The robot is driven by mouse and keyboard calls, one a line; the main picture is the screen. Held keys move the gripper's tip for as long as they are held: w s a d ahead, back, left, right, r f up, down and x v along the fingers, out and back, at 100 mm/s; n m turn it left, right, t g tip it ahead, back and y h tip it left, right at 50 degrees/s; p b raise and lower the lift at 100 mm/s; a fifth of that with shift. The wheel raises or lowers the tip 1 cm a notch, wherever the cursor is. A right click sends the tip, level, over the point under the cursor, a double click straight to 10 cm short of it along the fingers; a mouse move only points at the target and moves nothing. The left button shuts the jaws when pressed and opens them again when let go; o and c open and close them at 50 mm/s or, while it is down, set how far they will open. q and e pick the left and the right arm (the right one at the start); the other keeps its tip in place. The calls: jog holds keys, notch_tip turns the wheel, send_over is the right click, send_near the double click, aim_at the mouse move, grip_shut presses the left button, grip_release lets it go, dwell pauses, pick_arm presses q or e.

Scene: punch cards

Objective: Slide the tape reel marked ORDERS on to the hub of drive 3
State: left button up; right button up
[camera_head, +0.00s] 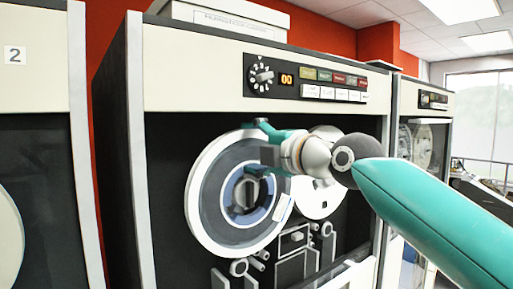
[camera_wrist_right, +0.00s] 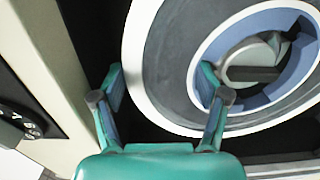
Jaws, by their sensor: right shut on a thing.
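The tape reel (camera_head: 208,205), with a white rim, dark tape and a blue centre ring, stands upright before the left side of the middle tape drive (camera_head: 190,65). Its white label (camera_head: 284,208) is unreadable here. My right gripper (camera_head: 262,155) is shut on the reel's upper right part. In the right wrist view my gripper's fingers (camera_wrist_right: 163,88) straddle a section of the reel (camera_wrist_right: 168,60), one outside the rim and one at the blue ring. The grey hub (camera_head: 245,194) shows through the ring; I cannot tell how far the reel is on it. My left gripper is out of view.
A second, pale reel (camera_head: 318,198) is mounted to the right on the same drive, partly behind my right wrist. The control panel (camera_head: 305,78) reads 00. A drive marked 2 (camera_head: 15,56) stands left, another drive (camera_head: 433,100) right. A box (camera_head: 230,18) sits on top.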

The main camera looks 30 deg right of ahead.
jog(key=shift+w+r+p, duration=0.15)
jog(key=shift+w+p, duration=0.35)
jog(key=shift+w, duration=1)
jog(key=o, duration=1.8)
jog(key=shift+a, duration=0.1)
jog(key=shift+s, duration=0.1)
jog(key=shift+c, duration=1)
jog(key=shift+s, duration=0.1)
